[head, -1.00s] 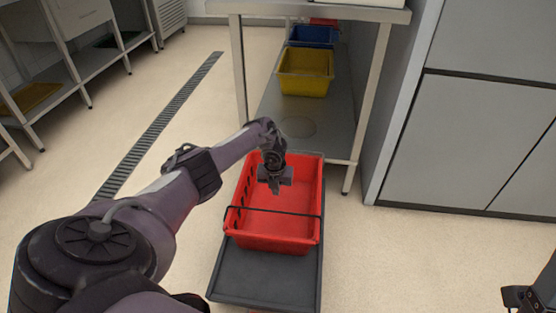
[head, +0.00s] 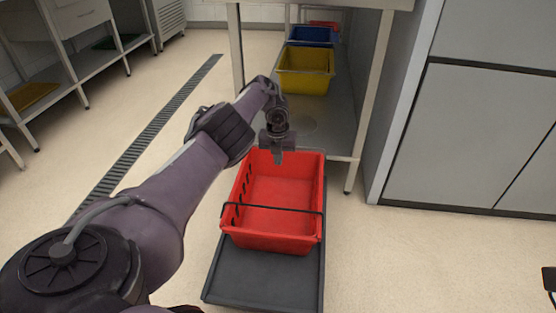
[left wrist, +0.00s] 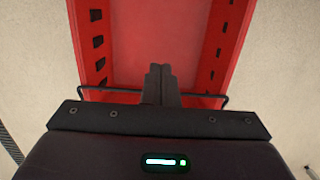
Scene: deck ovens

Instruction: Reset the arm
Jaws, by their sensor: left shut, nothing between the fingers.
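My left gripper (head: 278,157) is over the far end of an empty red crate (head: 275,243) in the head view. Its fingers point down and appear to be above the crate, with nothing held. In the left wrist view the two fingers (left wrist: 160,84) are closed together, with the red crate (left wrist: 88,45) beyond them. The crate has slotted side walls and a dark wire handle across its near part. My right gripper is not clearly in view; only a small dark part shows at the lower right edge of the head view.
The red crate sits on a dark flat platform (head: 262,282). Behind it, a steel table's lower shelf (head: 300,128) holds a yellow bin (head: 306,72) and a blue bin (head: 312,36). Grey cabinets (head: 470,135) stand at the right. Floor is clear on both sides of the platform.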

